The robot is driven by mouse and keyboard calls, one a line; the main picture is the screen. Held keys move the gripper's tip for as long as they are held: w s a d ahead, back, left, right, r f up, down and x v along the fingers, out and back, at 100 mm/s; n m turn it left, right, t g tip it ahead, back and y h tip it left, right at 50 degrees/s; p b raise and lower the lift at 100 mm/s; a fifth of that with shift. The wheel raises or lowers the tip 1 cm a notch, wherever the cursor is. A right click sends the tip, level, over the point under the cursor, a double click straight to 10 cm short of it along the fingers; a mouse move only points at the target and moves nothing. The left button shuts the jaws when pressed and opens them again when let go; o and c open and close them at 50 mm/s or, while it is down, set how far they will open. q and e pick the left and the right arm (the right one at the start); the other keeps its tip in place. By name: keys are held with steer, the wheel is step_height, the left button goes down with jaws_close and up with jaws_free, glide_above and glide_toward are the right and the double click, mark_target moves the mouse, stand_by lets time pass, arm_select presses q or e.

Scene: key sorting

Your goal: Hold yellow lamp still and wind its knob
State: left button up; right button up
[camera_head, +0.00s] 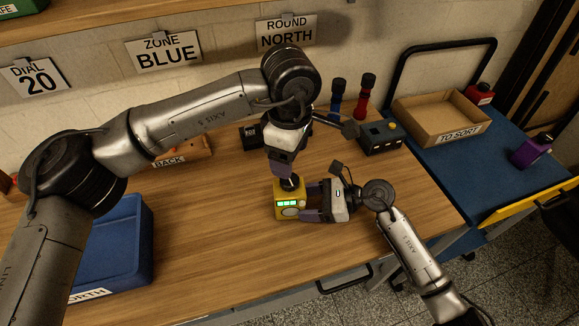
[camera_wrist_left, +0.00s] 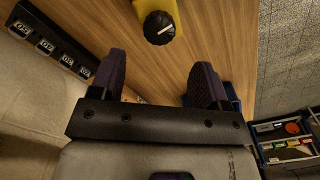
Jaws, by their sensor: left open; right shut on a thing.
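The yellow lamp (camera_head: 288,209) stands upright on the wooden table, with a lit green display on its front and a black knob (camera_head: 291,184) on top. My right gripper (camera_head: 308,202) comes in from the right and is shut on the lamp's body. My left gripper (camera_head: 283,172) points down just above the knob. In the left wrist view its two purple fingers (camera_wrist_left: 158,75) are apart and empty. There the knob (camera_wrist_left: 159,28), with a white mark line, shows beyond the fingertips, and the lamp's yellow body (camera_wrist_left: 171,8) is partly cut off.
A blue bin (camera_head: 147,245) stands at the table's left. A TO SORT tray (camera_head: 438,119) sits on the cart at right. The front table is clear.

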arm_select(q)
steer(key=shift+r, duration=2.3)
arm_select(e)
steer(key=o, duration=0.8)
